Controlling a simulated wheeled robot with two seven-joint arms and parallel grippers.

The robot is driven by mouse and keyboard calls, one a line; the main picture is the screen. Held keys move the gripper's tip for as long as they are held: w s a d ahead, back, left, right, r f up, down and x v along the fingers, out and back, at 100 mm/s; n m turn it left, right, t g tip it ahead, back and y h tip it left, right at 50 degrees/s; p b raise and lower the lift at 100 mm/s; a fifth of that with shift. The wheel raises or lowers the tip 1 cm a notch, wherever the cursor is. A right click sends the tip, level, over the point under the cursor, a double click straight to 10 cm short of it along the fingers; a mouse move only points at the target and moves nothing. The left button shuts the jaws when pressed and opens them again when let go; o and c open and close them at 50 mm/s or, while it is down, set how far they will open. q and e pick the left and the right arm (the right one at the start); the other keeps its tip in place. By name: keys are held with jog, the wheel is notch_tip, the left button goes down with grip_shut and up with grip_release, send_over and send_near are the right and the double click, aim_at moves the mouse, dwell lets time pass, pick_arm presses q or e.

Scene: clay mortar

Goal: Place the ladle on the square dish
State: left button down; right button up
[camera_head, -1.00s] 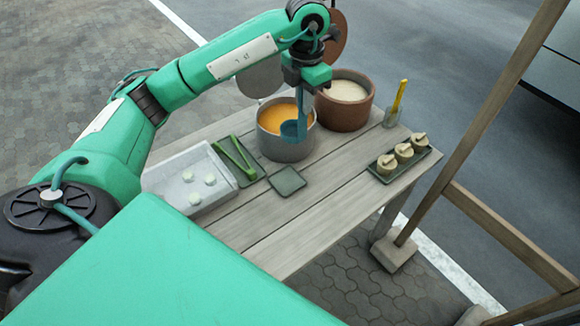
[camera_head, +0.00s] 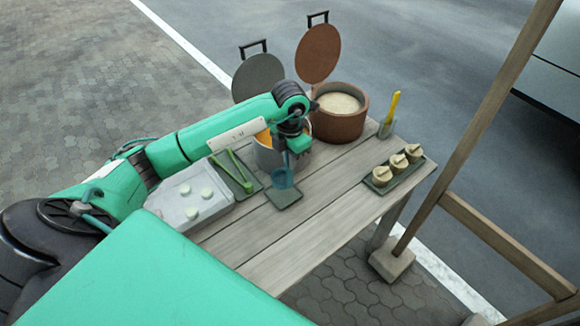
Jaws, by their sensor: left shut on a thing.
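The blue ladle (camera_head: 283,179) hangs upright from my left gripper (camera_head: 292,150), which is shut on its handle. The ladle's bowl is over the dark square dish (camera_head: 287,199), in front of the grey pot; I cannot tell whether it touches the dish. The grey pot (camera_head: 266,160) holds orange soup and is partly hidden behind my left arm. My right gripper is not in view.
A brown pot (camera_head: 339,119) stands behind on the table (camera_head: 325,213). Green tongs (camera_head: 240,171) lie on a tray left of the dish. A white tray (camera_head: 168,213) holds white pieces. Steamed items sit on a dark tray (camera_head: 400,177). The front right tabletop is clear.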

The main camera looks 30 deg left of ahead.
aim_at(290, 187)
pick_arm(q)
notch_tip(290, 187, down, 4)
jog(key=shift+r+p, duration=0.1)
jog(key=shift+p, duration=0.35)
jog(key=shift+f, duration=0.35)
jog(key=shift+f, duration=0.25)
jog(key=c, duration=1.5)
grip_release()
jog(key=shift+r, duration=0.1)
